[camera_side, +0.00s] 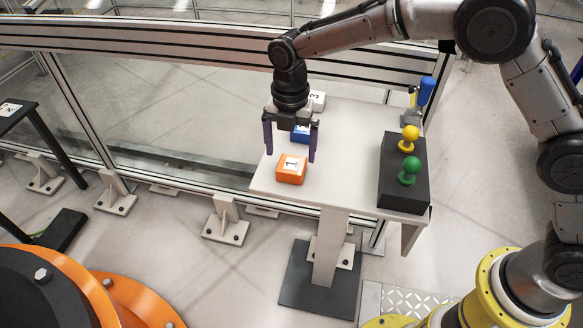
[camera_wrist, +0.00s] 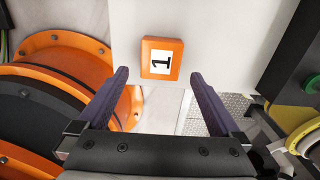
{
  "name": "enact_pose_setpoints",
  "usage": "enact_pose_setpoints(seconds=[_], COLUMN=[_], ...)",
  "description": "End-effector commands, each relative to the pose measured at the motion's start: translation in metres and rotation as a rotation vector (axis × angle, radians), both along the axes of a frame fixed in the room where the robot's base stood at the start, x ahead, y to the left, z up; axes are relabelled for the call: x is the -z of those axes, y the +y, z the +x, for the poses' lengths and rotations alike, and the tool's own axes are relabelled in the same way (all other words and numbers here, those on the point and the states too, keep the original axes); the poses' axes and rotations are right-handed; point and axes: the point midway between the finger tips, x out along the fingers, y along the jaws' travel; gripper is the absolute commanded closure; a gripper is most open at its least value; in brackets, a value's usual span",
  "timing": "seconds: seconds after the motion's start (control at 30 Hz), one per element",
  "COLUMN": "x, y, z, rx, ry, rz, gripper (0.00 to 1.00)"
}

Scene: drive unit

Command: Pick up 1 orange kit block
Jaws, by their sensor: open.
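The orange block (camera_side: 291,169) has a white label marked 1 and sits on the small light table (camera_side: 345,148) near its front left edge. It also shows in the wrist view (camera_wrist: 162,58), ahead of the fingertips and roughly between their lines. My gripper (camera_side: 290,158) is open and empty, fingers pointing down. In the side view its fingers appear above and around the far side of the block; I cannot tell the exact height. In the wrist view the two dark purple fingers (camera_wrist: 160,74) are wide apart and touch nothing.
A blue block (camera_side: 300,133) and a white block marked 3 (camera_side: 317,101) stand behind the orange one. A black box (camera_side: 404,184) with yellow (camera_side: 409,139) and green (camera_side: 409,170) knobs is at the right. A framed fence (camera_side: 160,100) runs behind. The table's middle is clear.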

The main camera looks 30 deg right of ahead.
Motion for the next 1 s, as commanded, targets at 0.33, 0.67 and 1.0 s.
enact_pose_setpoints(seconds=[0.33,0.67,1.0], x=[0.035,0.057,0.057], y=[-0.005,-0.005,-0.005], z=[0.003,0.003,0.003], rx=[0.001,0.001,0.001], ry=[0.004,0.0,0.0], rz=[-0.002,0.0,0.0], gripper=[0.0,0.0,0.38])
